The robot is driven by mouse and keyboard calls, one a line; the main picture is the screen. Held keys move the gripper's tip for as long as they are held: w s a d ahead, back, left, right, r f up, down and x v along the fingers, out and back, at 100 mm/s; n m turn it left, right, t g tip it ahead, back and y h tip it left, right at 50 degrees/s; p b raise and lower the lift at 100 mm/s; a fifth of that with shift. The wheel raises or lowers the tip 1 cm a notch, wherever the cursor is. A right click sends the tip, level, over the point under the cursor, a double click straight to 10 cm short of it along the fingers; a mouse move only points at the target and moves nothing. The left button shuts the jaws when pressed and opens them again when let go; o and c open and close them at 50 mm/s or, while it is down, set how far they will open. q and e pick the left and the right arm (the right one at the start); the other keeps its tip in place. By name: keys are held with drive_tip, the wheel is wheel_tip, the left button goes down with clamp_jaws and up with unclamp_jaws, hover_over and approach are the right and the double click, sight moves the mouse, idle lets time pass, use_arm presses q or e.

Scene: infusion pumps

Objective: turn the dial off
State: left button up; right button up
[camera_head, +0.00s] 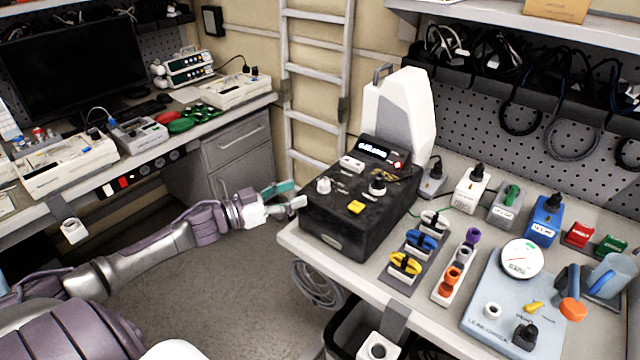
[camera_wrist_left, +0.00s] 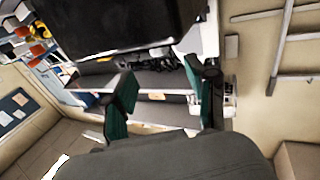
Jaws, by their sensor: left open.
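A black box (camera_head: 345,235) stands on the right bench near its left corner. Its top carries a white knob (camera_head: 323,185), a dark knob (camera_head: 377,186), a yellow switch (camera_head: 355,207) and a lit display (camera_head: 373,147). I cannot tell which knob is the dial. My left gripper (camera_head: 287,196) is open and empty, just left of the box and close to it, below the top controls. In the left wrist view, its two green-padded fingers (camera_wrist_left: 162,103) are spread, with a dark boxy surface (camera_wrist_left: 120,20) above them; no knob shows between them. My right gripper is not in view.
A panel with a round gauge (camera_head: 522,258) and several coloured connectors (camera_head: 405,262) lie right of the box. A white unit (camera_head: 400,110) stands behind it. A ladder (camera_head: 315,75) leans at the back wall. Open floor (camera_head: 230,285) lies between the benches.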

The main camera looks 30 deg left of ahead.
sight(319, 185)
use_arm(q)
drive_tip(key=p+x, duration=0.1)
drive_tip(key=x, duration=0.6)
drive_tip(key=shift+w+d, duration=0.15)
drive_tip(key=shift+w, duration=0.2)
